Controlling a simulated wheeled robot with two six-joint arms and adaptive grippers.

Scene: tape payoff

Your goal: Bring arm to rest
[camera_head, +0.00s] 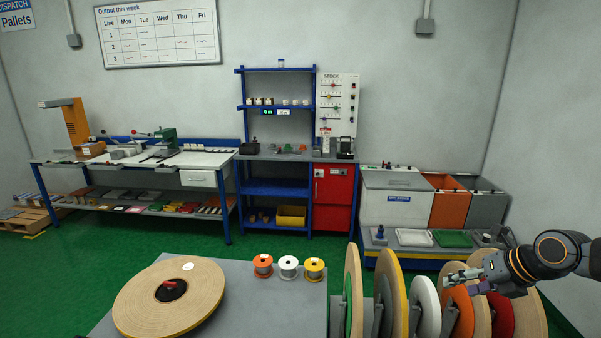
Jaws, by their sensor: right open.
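My right gripper (480,279) comes in from the right edge, with its arm stretched leftward. It is open, with nothing visible between its fingers. It hangs in front of and over the upright reels at the lower right, close to the orange reel (459,312); I cannot tell whether it touches one. My left gripper is not in view.
Upright reels, including a white one (427,306) and a green-cored one (353,290), crowd the space below my right gripper. Small orange (263,265), white (288,267) and yellow (314,269) spools stand on the table's far edge. A workbench (205,160) and bins (450,206) line the back wall.

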